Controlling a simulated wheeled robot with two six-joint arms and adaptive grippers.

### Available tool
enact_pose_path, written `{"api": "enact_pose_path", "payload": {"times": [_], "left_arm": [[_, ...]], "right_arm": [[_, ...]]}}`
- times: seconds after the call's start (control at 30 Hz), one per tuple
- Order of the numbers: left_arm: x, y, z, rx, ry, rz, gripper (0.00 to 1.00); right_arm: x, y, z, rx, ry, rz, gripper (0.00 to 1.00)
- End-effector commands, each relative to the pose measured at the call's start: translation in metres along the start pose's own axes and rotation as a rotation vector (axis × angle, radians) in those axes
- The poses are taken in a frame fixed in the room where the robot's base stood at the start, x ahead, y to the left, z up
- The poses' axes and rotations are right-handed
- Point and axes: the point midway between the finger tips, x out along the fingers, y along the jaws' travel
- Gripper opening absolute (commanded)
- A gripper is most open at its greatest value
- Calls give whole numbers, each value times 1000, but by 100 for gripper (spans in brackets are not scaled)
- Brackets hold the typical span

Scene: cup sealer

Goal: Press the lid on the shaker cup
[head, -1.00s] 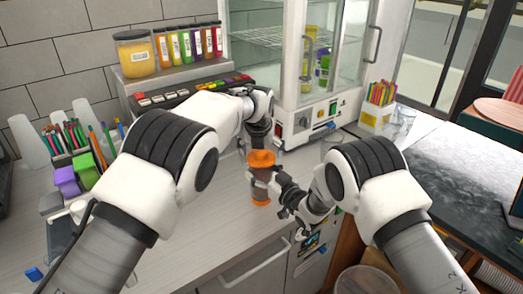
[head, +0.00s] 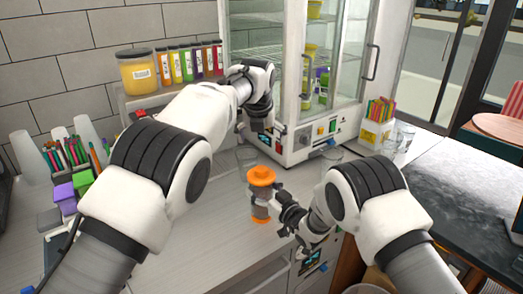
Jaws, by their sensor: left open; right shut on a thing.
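The shaker cup (head: 259,211) stands upright on the counter, with a dark translucent body and an orange base. The orange lid (head: 261,176) sits on top of it; I cannot tell how tightly it is seated. My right gripper (head: 264,203) is shut on the cup's body from the right side, and its fingers hide part of the body. My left gripper (head: 260,130) is open and empty, above and behind the lid, apart from it, in front of the glass cabinet. Its fingertips are small and hard to make out.
A glass-doored cabinet (head: 302,150) stands behind the cup. Clear glasses (head: 247,156) stand near it. Pen holders are at left, a jar (head: 137,71) and bottles on the shelf behind. The counter (head: 200,215) left of the cup is clear.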

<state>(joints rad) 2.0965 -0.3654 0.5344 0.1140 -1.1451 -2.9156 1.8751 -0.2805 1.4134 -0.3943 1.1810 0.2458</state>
Motion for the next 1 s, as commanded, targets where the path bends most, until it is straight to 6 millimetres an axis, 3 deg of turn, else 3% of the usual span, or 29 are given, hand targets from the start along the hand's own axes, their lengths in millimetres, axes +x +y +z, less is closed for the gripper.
{"api": "enact_pose_path", "payload": {"times": [0.2,0.23,0.3,0.73,0.87,1.0], "left_arm": [[0,0,0,0,1,0,100],[0,0,0,0,1,0,100],[0,0,0,0,1,0,100],[0,0,0,0,1,0,100],[0,0,0,0,1,0,100],[0,0,0,0,1,0,100]], "right_arm": [[0,0,1,1,-2,0,12],[0,0,1,1,-2,0,78],[0,0,1,1,-2,0,100],[-5,0,0,0,-2,0,100],[-24,0,1,1,-3,1,100],[-57,1,1,3,-4,2,100]]}}
